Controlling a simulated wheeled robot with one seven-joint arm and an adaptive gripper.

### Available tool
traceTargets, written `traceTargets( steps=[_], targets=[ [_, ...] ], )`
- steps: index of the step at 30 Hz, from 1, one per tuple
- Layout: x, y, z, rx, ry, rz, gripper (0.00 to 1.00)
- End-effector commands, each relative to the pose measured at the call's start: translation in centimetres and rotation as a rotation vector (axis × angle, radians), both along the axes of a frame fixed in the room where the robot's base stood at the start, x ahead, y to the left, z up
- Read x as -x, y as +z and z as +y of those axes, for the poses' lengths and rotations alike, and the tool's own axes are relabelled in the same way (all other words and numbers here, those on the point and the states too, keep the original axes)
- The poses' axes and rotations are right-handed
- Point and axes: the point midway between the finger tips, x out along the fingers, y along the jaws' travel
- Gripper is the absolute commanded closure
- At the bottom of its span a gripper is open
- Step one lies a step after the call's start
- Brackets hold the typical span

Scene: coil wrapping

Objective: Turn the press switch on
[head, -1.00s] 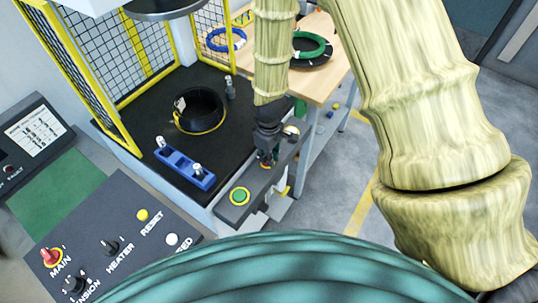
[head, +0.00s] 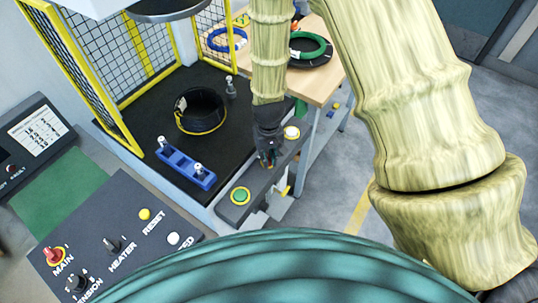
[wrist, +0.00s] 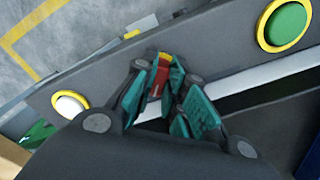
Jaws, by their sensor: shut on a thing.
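The press switch (wrist: 155,84), a small red piece with yellow at its base, sits on the dark grey bar at the front of the press, between a green and a white button. In the wrist view my gripper (wrist: 166,92) is closed around it, with the teal finger pads on either side. In the head view my gripper (head: 268,163) points down at the bar, and its fingers hide most of the switch. The switch's exact angle cannot be told.
The green button (head: 240,196) and the white button (head: 291,132) flank my gripper closely. A black coil (head: 201,110) and a blue fixture (head: 186,168) are on the press bed. A control panel (head: 92,240) is at lower left. A wooden table (head: 322,75) stands behind.

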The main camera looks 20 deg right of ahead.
Motion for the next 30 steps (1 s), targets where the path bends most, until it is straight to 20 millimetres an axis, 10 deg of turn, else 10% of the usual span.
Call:
traceTargets(
  steps=[30],
  targets=[
    [-0.44,0.19,0.26,0.001,-0.824,-0.006,1.00]
  ],
)
